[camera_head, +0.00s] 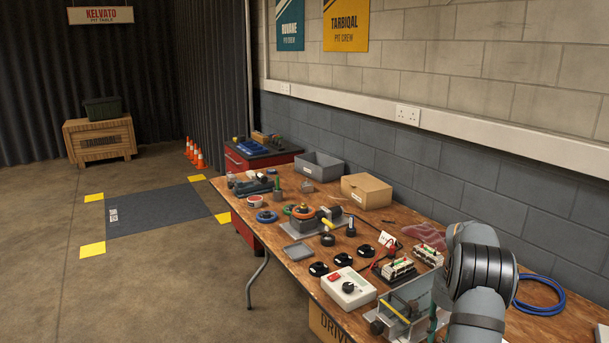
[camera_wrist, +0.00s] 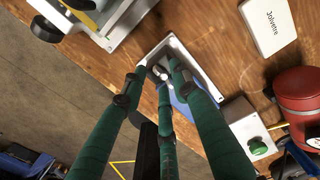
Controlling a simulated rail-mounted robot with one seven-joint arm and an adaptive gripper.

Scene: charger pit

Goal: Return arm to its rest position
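My arm comes in at the lower right of the head view, over the near end of the wooden workbench (camera_head: 372,221). In the head view my gripper is mostly hidden behind my own arm. In the wrist view my gripper (camera_wrist: 155,72) shows three long green fingers with dark joints. Their tips stand apart, with no object clearly held between them. Beyond the tips is a shallow metal tray (camera_wrist: 203,76) with something blue at its near side. I cannot tell how far the tips are above it.
A blue cable coil (camera_head: 541,296) lies to the right. The block wall (camera_head: 500,170) runs behind. The floor (camera_head: 150,290) at left is open.

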